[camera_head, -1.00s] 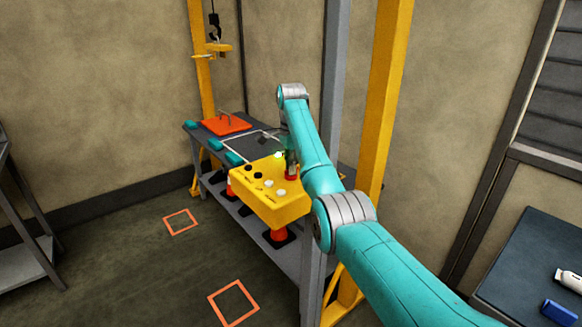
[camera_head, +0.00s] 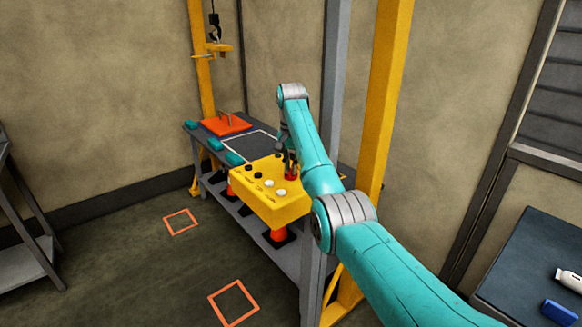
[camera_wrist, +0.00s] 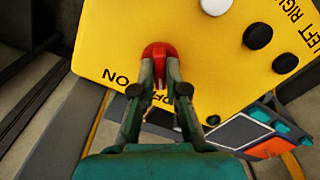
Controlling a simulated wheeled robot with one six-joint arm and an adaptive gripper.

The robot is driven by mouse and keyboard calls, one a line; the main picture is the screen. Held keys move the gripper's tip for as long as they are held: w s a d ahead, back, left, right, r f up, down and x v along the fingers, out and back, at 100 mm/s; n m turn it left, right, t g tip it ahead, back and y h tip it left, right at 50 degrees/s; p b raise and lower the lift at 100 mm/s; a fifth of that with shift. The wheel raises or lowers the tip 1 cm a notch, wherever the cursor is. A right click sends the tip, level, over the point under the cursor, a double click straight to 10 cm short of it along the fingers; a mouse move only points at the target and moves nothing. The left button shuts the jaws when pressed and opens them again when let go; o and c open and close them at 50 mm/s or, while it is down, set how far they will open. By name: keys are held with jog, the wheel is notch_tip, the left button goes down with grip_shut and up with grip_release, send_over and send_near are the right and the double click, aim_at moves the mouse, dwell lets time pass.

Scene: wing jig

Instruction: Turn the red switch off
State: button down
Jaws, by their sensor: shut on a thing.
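The red switch (camera_wrist: 158,50) is a rounded knob on the yellow control box (camera_wrist: 110,35). In the wrist view its lower part lies between my gripper's fingertips (camera_wrist: 159,74). My gripper is shut on it. The word ON is printed to the left of the switch, and OFF shows partly below it, behind the fingers. In the head view the red switch (camera_head: 291,176) shows at the box's right rear corner, with my gripper (camera_head: 289,160) over it. No green light shows on the box (camera_head: 268,207).
Black and white buttons (camera_head: 268,183) sit near the switch. The box stands at the front of a grey workbench (camera_head: 232,148) with an orange plate (camera_head: 226,124) on it. A grey post (camera_head: 333,70) and a yellow post (camera_head: 388,80) rise close to my arm.

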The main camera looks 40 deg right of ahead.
jog(key=shift+n, duration=1.2)
jog(key=c, duration=1.2)
grip_release()
